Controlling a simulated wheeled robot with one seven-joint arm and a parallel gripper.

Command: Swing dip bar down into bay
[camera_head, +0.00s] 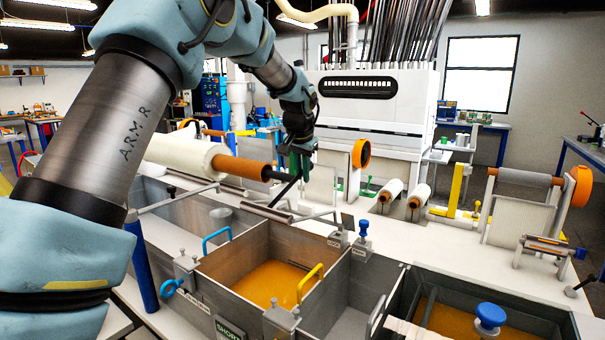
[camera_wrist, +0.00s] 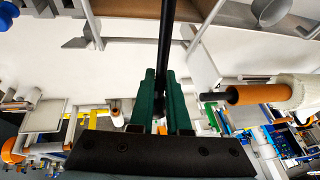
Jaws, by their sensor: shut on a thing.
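My gripper (camera_head: 300,166) is above the white deck behind the resin tanks. In the wrist view, its green fingers (camera_wrist: 160,92) are shut on a black rod (camera_wrist: 167,40), which I take to be part of the dip bar. In the head view, the dark rod (camera_head: 287,190) slants down left from the fingers toward a grey crossbar (camera_head: 268,211) near the bay's back edge. Whether they join is unclear. The open metal bay (camera_head: 227,262) holds amber resin (camera_head: 272,283) and has a blue handle (camera_head: 216,237) and a yellow handle (camera_head: 311,283).
A white roll on an orange core (camera_head: 240,167) lies left of my gripper. A blue knob (camera_head: 364,228) stands at the bay's back right. Another resin tank (camera_head: 459,318) with a large blue knob (camera_head: 490,316) is at right. Tall white machinery (camera_head: 375,97) stands behind.

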